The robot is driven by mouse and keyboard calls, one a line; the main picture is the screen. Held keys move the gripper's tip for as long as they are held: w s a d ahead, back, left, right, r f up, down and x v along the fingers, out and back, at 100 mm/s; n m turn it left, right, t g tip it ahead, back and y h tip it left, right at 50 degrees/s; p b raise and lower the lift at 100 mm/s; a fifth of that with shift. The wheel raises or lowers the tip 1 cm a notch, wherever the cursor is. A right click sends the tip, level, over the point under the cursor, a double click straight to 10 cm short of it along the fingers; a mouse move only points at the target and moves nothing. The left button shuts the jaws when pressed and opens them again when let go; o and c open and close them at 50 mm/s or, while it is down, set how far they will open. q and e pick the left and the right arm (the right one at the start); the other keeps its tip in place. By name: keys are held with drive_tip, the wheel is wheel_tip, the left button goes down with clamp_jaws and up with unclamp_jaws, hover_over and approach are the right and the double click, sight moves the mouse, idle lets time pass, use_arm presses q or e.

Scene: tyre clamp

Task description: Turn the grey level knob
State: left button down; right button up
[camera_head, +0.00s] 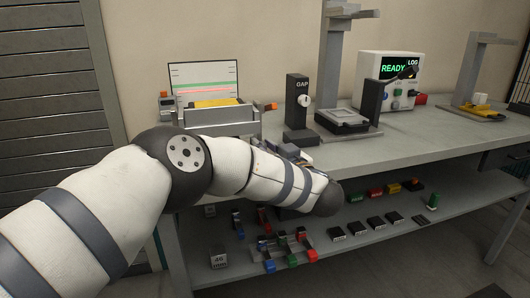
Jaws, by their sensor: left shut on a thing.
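My left arm comes in from the left and crosses in front of the bench. My left gripper (288,151) is mostly hidden behind its own forearm, and only a small grey part shows near the bench's front edge. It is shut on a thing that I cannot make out. I cannot pick out the grey level knob for certain. A device with a white screen with red and green bands (205,77) stands at the back left, and my arm covers part of its front. A black GAP post (297,118) with a pale round knob (305,101) stands right of it. My right gripper is not in view.
A white READY box (373,100) with small knobs stands at the back. A grey stand (330,55) with a dark plate is left of it; another stand (468,75) is at the right. The bench top (415,130) is clear in front. Several small parts lie on the lower shelf (400,255).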

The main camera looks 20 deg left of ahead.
use_arm(q)
drive_tip(key=shift+d+f, duration=0.15)
drive_tip(key=shift+f, duration=0.1)
drive_tip(key=shift+r+n+g+y, duration=0.2)
drive_tip(key=shift+n+g+y, duration=0.1)
drive_tip(key=shift+g, duration=0.1)
drive_tip(key=c, duration=1.4)
unclamp_jaws()
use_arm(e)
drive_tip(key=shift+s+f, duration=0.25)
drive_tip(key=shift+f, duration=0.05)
use_arm(q)
drive_tip(key=shift+o, duration=0.2)
drive_tip(key=shift+s, duration=0.1)
drive_tip(key=v, duration=1.2)
drive_tip(key=shift+m+t+h, duration=0.4)
drive_tip(key=shift+t+h, duration=0.1)
drive_tip(key=x, duration=0.4)
drive_tip(key=b+x, duration=0.1)
drive_tip(key=x, duration=0.3)
drive_tip(key=b+x, duration=0.1)
drive_tip(key=x, duration=0.3)
drive_tip(key=shift+s+a, duration=0.3)
drive_tip(key=shift+a, duration=0.15)
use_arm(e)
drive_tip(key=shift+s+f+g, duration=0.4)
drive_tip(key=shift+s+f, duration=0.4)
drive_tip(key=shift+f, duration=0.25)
